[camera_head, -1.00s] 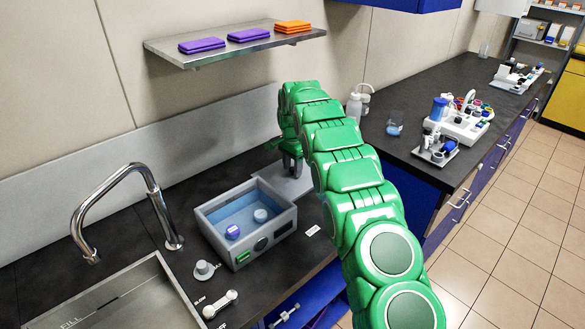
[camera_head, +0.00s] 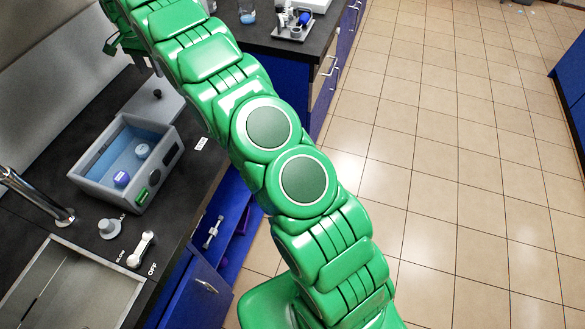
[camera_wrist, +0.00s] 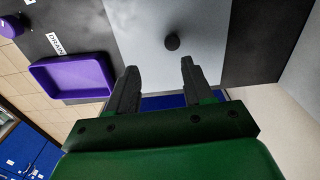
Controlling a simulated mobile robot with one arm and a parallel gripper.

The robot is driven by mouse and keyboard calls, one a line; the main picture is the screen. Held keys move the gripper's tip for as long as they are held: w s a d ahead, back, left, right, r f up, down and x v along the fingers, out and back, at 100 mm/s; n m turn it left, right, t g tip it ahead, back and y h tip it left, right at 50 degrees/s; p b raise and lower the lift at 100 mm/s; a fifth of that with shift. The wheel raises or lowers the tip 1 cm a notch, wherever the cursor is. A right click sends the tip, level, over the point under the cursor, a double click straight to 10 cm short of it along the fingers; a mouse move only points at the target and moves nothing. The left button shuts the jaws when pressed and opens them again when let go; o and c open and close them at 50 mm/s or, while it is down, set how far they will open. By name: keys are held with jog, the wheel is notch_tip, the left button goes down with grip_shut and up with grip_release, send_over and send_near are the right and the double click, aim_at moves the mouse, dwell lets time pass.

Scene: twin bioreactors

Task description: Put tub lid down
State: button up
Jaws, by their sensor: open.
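The tub lid (camera_head: 168,108) is a flat grey plate with a dark knob (camera_head: 157,94). It lies flat on the dark counter, just behind the open tub (camera_head: 97,185). The wrist view also shows the lid (camera_wrist: 205,25) and its knob (camera_wrist: 171,42). My gripper (camera_wrist: 158,78) is open and empty, with the knob ahead of its fingertips and apart from them. The tub holds bluish water, a purple-capped piece (camera_head: 121,179) and a pale round piece (camera_head: 142,151).
A tap (camera_head: 35,197) and sink (camera_head: 70,285) are at the left front. A grey plug-like piece (camera_head: 110,228) and white lever (camera_head: 142,248) stand near the tub's front. Open tiled floor lies right.

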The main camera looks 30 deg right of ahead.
jog(key=s+d+r+n, duration=0.1)
jog(key=s+d+r, duration=0.35)
jog(key=s, duration=0.35)
jog(key=s+d+r+n, duration=0.1)
jog(key=s+d+r, duration=0.35)
jog(key=s, duration=0.35)
jog(key=s+d+r+n, duration=0.2)
jog(key=s+d+r, duration=0.2)
jog(key=s+r, duration=0.3)
jog(key=s+d+f+n, duration=0.1)
jog(key=s+d, duration=0.1)
jog(key=s, duration=1)
jog(key=s+d+f+n+g, duration=0.1)
jog(key=s+d+f+n, duration=0.1)
jog(key=s, duration=1.1)
jog(key=s+d+f+n, duration=0.1)
jog(key=s+d+f, duration=0.1)
jog(key=s, duration=1.1)
jog(key=shift+f+n+g, duration=0.2)
jog(key=shift+n+g, duration=0.1)
jog(key=shift+o, duration=0.5)
jog(key=shift+a, duration=0.15)
